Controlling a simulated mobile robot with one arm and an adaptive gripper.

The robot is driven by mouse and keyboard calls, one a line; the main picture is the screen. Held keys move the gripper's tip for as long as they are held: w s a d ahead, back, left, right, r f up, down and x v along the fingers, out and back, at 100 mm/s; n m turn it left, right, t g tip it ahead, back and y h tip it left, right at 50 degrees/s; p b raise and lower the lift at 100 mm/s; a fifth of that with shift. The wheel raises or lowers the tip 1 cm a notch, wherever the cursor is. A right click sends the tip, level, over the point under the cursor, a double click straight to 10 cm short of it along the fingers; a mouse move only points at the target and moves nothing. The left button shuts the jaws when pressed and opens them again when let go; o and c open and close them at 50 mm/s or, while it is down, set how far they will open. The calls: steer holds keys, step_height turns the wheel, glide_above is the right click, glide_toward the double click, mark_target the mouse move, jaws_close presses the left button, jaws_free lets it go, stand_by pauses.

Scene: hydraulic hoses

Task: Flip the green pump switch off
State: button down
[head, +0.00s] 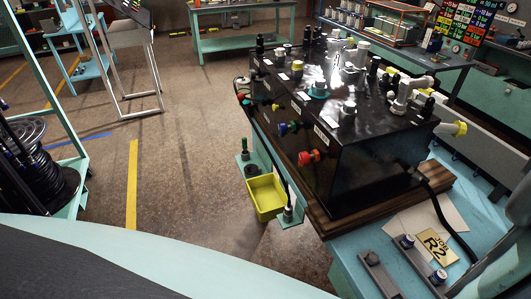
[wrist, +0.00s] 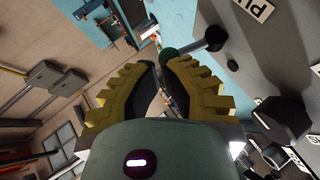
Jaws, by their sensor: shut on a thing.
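In the wrist view my gripper (wrist: 161,66) has yellow, ribbed fingers with dark pads, and their tips are close together. A green ball (wrist: 169,52) on a short dark lever (wrist: 205,43) shows at the fingertips. It appears to be the green pump switch, and the fingers partly cover it. The lever stands out from a grey panel. In the head view the black pump box (head: 380,165) stands on a wooden base, with coloured knobs on its left face. I cannot surely pick out my gripper or the green switch there.
Red knobs (head: 308,158) and many fittings crowd the box. A yellow bin (head: 265,196) sits low at its left. A black cable (head: 440,215) runs down at the right. In the wrist view a black hexagonal fitting (wrist: 287,118) stands close at the right. Floor at the left is open.

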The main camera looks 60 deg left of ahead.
steer(key=shift+s+d+f+b, duration=0.1)
steer(key=shift+s+d+b, duration=0.05)
steer(key=shift+d+b, duration=0.2)
steer(key=shift+a, duration=0.1)
steer(key=shift+w+a+f+b, duration=0.15)
steer(key=shift+a+b, duration=0.15)
steer(key=shift+a, duration=0.1)
steer(key=shift+w+a+f+b, duration=0.1)
steer(key=shift+a+f+b, duration=0.05)
steer(key=shift+a+b, duration=0.15)
steer(key=shift+a+r, duration=0.1)
steer(key=shift+r, duration=0.05)
